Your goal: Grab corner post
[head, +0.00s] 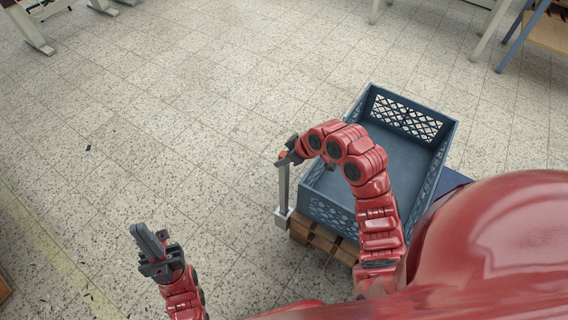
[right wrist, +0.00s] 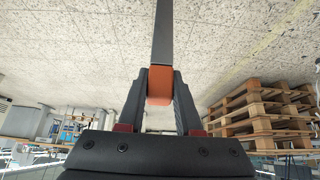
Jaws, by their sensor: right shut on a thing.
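The corner post (head: 284,190) is a slim grey upright bar with an orange part near its top and a pale block at its foot. It stands at the left corner of the blue crate. My right gripper (head: 286,157) is shut on the post near its top. In the right wrist view the fingers (right wrist: 160,95) close on the orange part (right wrist: 160,85), and the grey bar (right wrist: 163,30) runs on beyond them. My left gripper (head: 148,243) is held out at the lower left, away from the post, with nothing visible in it. Its finger gap is unclear.
The blue crate (head: 446,140) with lattice walls looks empty and sits on a wooden pallet (head: 322,238). A stack of pallets (right wrist: 262,115) shows in the right wrist view. Table legs stand along the far edge.

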